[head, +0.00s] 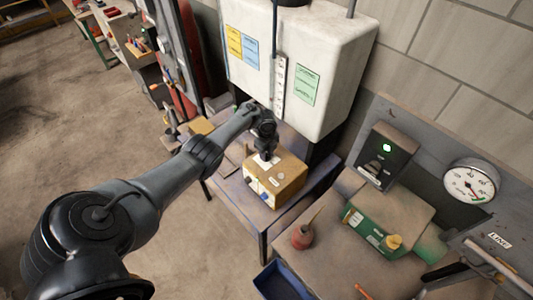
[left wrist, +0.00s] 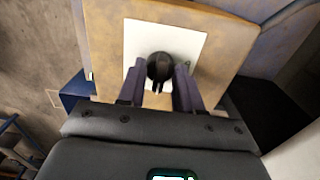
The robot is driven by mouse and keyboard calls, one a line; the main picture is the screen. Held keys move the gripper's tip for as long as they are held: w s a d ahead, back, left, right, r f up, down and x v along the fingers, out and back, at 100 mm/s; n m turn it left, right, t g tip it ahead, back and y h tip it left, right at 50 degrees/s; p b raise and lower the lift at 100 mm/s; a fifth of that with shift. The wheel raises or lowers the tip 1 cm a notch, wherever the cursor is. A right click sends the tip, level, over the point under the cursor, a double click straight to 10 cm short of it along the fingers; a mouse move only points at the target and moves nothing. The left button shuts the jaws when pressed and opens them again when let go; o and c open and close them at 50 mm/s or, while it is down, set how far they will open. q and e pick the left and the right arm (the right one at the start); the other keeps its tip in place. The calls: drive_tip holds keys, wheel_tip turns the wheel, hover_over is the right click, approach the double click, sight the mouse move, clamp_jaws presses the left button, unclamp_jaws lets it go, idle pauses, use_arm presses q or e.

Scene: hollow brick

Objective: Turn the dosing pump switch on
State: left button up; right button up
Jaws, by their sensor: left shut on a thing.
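A tan box-shaped unit (head: 283,181), which looks like the dosing pump, sits on a small blue-edged table under the white tank. A blue knob and small fittings show on its front face. In the left wrist view its top carries a white plate (left wrist: 192,42) with a round black switch knob (left wrist: 160,66). My left gripper (head: 265,154) reaches down onto the top of the unit. In the left wrist view its two fingers (left wrist: 158,78) are closed on the knob, one on each side. The gripper hides the knob in the head view. My right gripper is not in view.
A white tank (head: 300,65) with paper labels hangs close behind my left wrist. On the right, a bench holds a red oil can (head: 302,236), a green machine (head: 372,232) and a gauge (head: 470,183). A dark switch box (head: 384,158) shows a green light. Open floor lies left.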

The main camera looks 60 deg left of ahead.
sight(267, 154)
use_arm(q)
drive_tip(key=o, duration=1)
drive_tip(key=shift+o, duration=0.2)
drive_tip(key=shift+r, duration=0.45)
wheel_tip(267, 154, up, 10)
drive_tip(key=p, duration=0.3)
drive_tip(key=shift+f, duration=0.1)
